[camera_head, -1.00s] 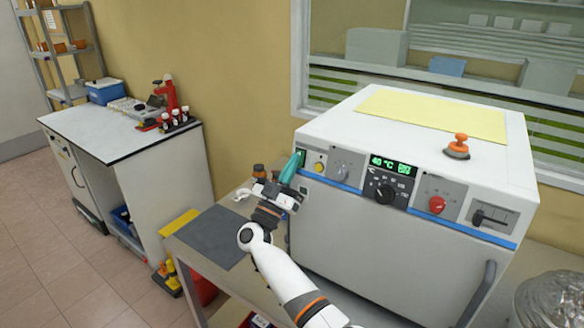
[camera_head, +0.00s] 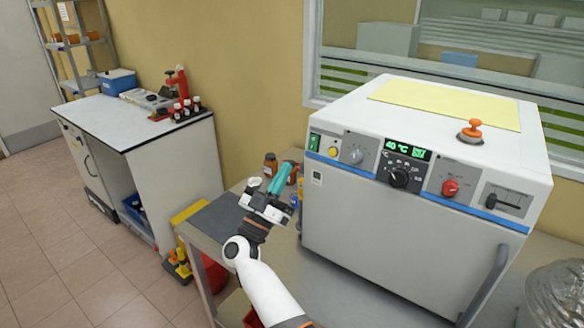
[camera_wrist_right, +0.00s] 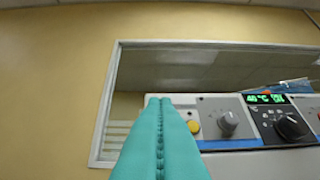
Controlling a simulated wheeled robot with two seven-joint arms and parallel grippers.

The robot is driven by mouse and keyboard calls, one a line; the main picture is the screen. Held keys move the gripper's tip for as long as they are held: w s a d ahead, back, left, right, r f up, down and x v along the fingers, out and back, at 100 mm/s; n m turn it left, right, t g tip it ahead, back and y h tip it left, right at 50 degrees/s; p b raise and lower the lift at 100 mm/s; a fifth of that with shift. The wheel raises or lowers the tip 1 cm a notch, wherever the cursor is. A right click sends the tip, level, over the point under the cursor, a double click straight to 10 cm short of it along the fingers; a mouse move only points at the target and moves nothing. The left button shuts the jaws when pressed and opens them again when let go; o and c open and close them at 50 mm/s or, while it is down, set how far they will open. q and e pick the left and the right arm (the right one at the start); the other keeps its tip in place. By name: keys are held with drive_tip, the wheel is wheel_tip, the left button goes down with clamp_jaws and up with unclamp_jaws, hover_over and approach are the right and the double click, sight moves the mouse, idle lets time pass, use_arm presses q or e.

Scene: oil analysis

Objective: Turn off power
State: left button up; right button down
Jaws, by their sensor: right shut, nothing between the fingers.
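The white oven-like machine (camera_head: 400,240) has a front control panel along its top edge. A green rocker switch (camera_head: 314,142) sits at the panel's far left, beside a yellow button (camera_head: 333,151). The display (camera_head: 407,149) is lit green and reads 40 °C. My right gripper (camera_head: 281,178), with teal fingers, is shut and empty. It is to the left of the panel and lower than the switch, apart from it in the head view. In the wrist view the shut fingers (camera_wrist_right: 160,140) cover the panel's left end, hiding the switch. My left gripper is not in view.
The panel also has a grey knob (camera_head: 355,156), a black dial (camera_head: 399,177), a red knob (camera_head: 450,188) and a slider (camera_head: 507,200). A brown bottle (camera_head: 270,164) stands behind my gripper. A glass vessel (camera_head: 556,295) is at right.

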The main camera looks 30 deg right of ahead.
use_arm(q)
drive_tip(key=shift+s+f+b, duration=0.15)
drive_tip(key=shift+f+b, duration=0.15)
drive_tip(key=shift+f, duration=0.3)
use_arm(e)
drive_tip(key=a, duration=0.1)
drive_tip(key=s+a+f, duration=0.1)
drive_tip(key=shift+s+a, duration=0.15)
drive_tip(key=shift+a, duration=0.25)
drive_tip(key=shift+a+r, duration=0.1)
